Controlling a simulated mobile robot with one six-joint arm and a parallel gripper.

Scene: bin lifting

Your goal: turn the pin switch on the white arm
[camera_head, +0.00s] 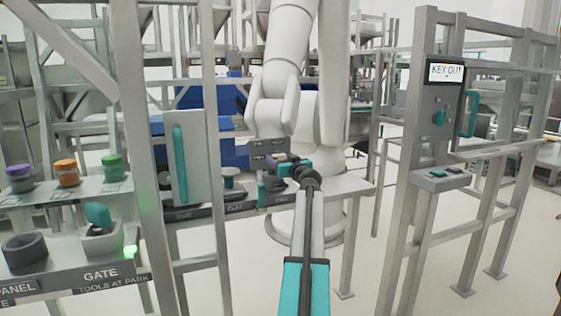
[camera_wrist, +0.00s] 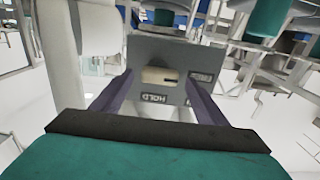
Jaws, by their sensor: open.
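The white arm (camera_head: 285,60) stands in the middle of the head view. A grey plate with small labels (camera_head: 262,147) shows in front of it, partly hidden by my gripper (camera_head: 292,167). In the wrist view the grey plate (camera_wrist: 165,52) faces me, with a label reading HOLD, upside down, and a second label at right. A pale, rounded piece with a dark slot (camera_wrist: 158,76), seemingly the pin switch, sits on the plate. My gripper's two dark fingers (camera_wrist: 158,88) are open, one on each side of this piece. Contact cannot be told.
A post with a teal-handled panel (camera_head: 170,160) stands left of my gripper. At right is a frame with a KEY OUT display (camera_head: 445,73) and a teal key (camera_head: 439,118). Floor is clear between.

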